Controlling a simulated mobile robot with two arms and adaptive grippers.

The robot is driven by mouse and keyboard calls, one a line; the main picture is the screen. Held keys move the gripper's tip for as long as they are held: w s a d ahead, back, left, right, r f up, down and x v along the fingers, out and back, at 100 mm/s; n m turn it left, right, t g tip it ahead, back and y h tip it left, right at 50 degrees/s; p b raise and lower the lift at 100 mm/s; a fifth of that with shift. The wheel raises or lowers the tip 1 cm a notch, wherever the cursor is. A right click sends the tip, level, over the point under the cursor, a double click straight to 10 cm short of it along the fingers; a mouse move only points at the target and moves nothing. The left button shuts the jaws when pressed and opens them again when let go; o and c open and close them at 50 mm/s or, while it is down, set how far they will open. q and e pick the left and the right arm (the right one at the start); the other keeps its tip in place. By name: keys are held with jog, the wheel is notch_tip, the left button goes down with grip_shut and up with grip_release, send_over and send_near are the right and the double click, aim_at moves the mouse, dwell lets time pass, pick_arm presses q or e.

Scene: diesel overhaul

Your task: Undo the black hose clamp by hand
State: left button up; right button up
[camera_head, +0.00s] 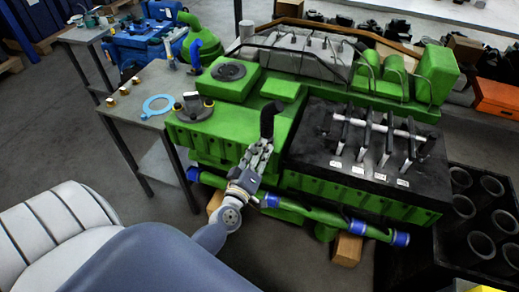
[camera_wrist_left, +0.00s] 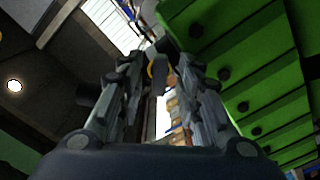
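A black elbow-shaped hose (camera_head: 268,120) stands up from the near side of the green engine (camera_head: 225,125). I cannot make out a separate black clamp band on it. My left gripper (camera_head: 262,147) is just below this hose at the engine's near side; I cannot tell whether it touches it. In the left wrist view the two fingers of my left gripper (camera_wrist_left: 160,65) stand apart with a gap between them. A dark rounded end (camera_wrist_left: 166,46) and a thin yellow ring show near the fingertips. My right gripper is not in view.
A green pipe with blue couplings (camera_head: 270,200) runs along the engine's lower front. A black tray with rocker parts (camera_head: 320,172) lies to the right, beside a black rack of cylinders (camera_head: 465,205). A metal side table (camera_head: 137,95) stands left.

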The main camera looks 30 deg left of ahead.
pick_arm(q)
jog(key=shift+w+a, duration=0.1)
jog(key=shift+w, duration=0.25)
jog(key=shift+c, duration=0.6)
grip_shut()
jog(key=shift+n, duration=0.3)
jog(key=shift+n, duration=0.4)
jog(key=shift+o, duration=0.6)
grip_release()
